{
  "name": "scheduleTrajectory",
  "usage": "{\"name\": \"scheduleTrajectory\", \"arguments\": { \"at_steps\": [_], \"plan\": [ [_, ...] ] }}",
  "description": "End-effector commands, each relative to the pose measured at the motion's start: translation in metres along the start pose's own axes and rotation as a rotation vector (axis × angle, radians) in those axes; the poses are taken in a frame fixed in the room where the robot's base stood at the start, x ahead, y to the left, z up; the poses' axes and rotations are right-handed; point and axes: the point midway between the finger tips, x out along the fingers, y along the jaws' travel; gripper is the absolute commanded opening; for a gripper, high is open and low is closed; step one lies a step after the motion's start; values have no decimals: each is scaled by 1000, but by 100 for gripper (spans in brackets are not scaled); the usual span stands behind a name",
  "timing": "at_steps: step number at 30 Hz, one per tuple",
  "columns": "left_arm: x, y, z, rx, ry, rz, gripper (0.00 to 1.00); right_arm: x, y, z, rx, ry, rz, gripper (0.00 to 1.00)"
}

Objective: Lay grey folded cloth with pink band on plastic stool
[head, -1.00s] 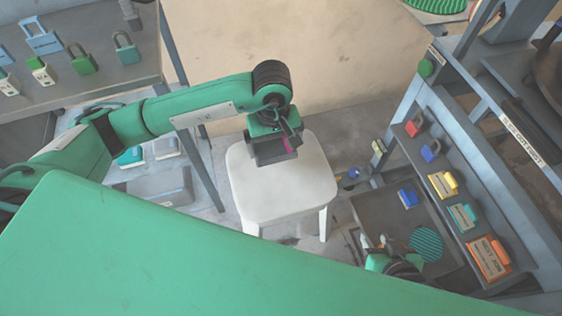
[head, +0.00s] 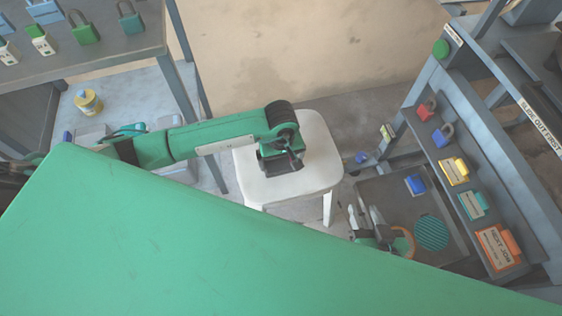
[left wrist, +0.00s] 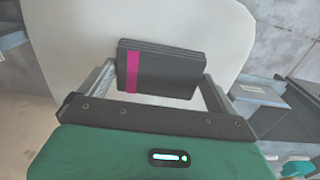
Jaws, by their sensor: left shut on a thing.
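The grey folded cloth with its pink band (left wrist: 165,70) lies between the two fingers of my left gripper (left wrist: 158,82) in the left wrist view. In the head view my left gripper (head: 282,161) is over the white plastic stool (head: 322,160), and my arm mostly hides the cloth there. The stool's pale seat (left wrist: 75,30) fills the background behind the cloth in the left wrist view. I cannot tell whether the cloth touches the seat. My right gripper (head: 368,216) is low at the right, over the dark tray, with its fingers apart.
The dark tray (head: 455,248) holds a blue item (head: 415,184) and a green striped disc (head: 432,232). A grey rack (head: 500,210) with padlocks and tags stands at the right. A table with padlocks (head: 105,58) is at the upper left. A tan panel (head: 300,50) stands behind the stool.

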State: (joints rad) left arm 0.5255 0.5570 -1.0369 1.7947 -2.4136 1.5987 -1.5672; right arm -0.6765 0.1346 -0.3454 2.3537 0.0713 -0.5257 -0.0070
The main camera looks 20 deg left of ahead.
Motion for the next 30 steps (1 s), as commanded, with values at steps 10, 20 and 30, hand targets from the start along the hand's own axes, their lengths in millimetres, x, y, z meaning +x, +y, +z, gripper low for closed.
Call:
{"name": "scheduleTrajectory", "arguments": {
  "at_steps": [10,20,30],
  "plan": [
    [16,0,0,1,0,0,72,1,-4,-1,5,39,-11,36],
    [18,0,0,1,0,0,100,2,-6,-5,6,71,-15,36],
    [2,1,-1,3,3,2,100,0,-1,-2,0,13,-2,36]
  ]
}}
